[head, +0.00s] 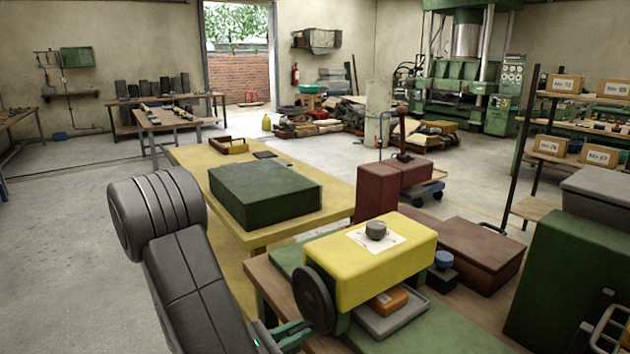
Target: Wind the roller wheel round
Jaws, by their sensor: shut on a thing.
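The roller wheel (313,298) is a dark disc on the left end of a yellow machine (372,258), seen at a slant. My dark arm comes in from the lower left. My gripper (296,334) shows only in part at the bottom edge, with greenish fingers at the lower left rim of the wheel. It is shut on the wheel's side there. The exact grip point, and any handle, is hidden by the arm and the frame edge.
The machine stands on a bench with a green mat (440,328). A grey tray (394,316) with an orange box lies below its front. A dark green box (265,192) sits on the yellow table behind. A large green cabinet (570,285) stands at right. Open floor lies left.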

